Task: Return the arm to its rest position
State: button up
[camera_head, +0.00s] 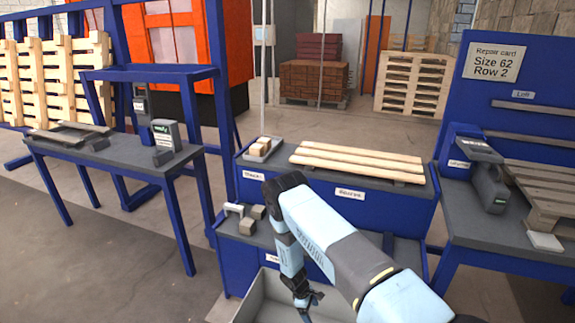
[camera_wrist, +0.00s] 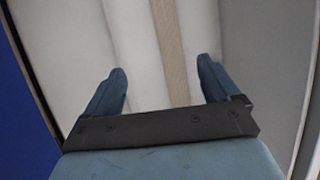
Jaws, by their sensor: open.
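My light-blue arm reaches in from the lower right of the head view, bends at a joint above the blue bench and points down. My gripper (camera_head: 308,301) hangs at its lower end, over a grey bin (camera_head: 252,306) at the bottom of the picture. In the wrist view my gripper (camera_wrist: 160,72) has its two blue fingers wide apart with nothing between them. Beyond the fingers are pale grey surfaces, with a narrow wooden strip (camera_wrist: 168,35) running between them. How far the fingers are above these surfaces is hard to tell.
The blue bench (camera_head: 330,200) beside the arm carries pale wooden boards (camera_head: 355,162) and a small tray of blocks (camera_head: 262,148). Right, a table holds a grey tool (camera_head: 488,185) and a pallet (camera_head: 545,190). A left table (camera_head: 110,155) stands apart; floor between is clear.

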jog(key=w+a+r+m+t+y, duration=0.1)
jog(key=w+r, duration=0.3)
jog(key=r, duration=0.8)
jog(key=w+a+r+m, duration=0.1)
jog(key=w+r, duration=0.4)
jog(key=r, duration=0.7)
jog(key=s+d+r+m+t+y, duration=0.1)
jog(key=d+r+m, duration=0.1)
jog(key=r, duration=1.2)
jog(key=s+d+r+m+t, duration=0.1)
jog(key=d+r+m, duration=0.15)
jog(key=r, duration=1.15)
jog(key=s+d+r+m+t+y, duration=0.1)
jog(key=s+d+r+m, duration=0.15)
jog(key=s+r, duration=0.65)
jog(key=s+d+r+m+t, duration=0.1)
jog(key=s+d+r, duration=0.4)
jog(key=r, duration=0.8)
jog(key=s+r+m+t, duration=0.1)
jog(key=s+r, duration=0.2)
jog(key=s, duration=0.7)
jog(key=s+d+r+m+t+y, duration=0.1)
jog(key=s+r+m, duration=0.1)
jog(key=s, duration=0.9)
jog(key=shift+s+r, duration=0.15)
jog(key=shift+r, duration=0.65)
